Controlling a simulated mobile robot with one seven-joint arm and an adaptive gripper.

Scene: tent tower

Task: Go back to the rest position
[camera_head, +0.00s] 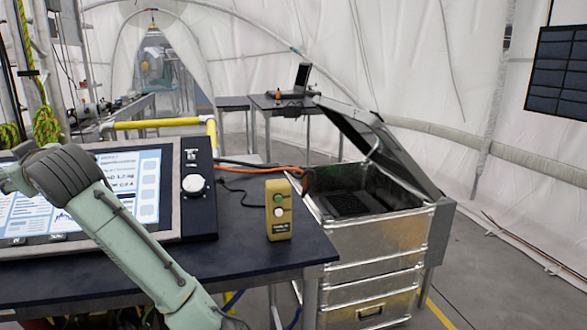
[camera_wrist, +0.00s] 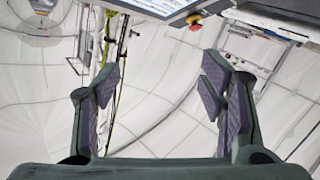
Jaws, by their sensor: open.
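My gripper (camera_wrist: 162,82) shows in the wrist view with its two fingers spread well apart and nothing between them. Behind the gap is only the white tent wall (camera_wrist: 160,110). In the head view my green arm slants up from the bottom edge to the left, in front of the screen. My gripper's fingers do not show in that view.
A dark table (camera_head: 245,257) carries a screen panel (camera_head: 148,190) and a yellow button box (camera_head: 278,208). To its right stands an open metal case (camera_head: 375,250) with a raised lid (camera_head: 375,145). A red button (camera_wrist: 195,26) is near the wrist view's top. Floor at right is mostly clear.

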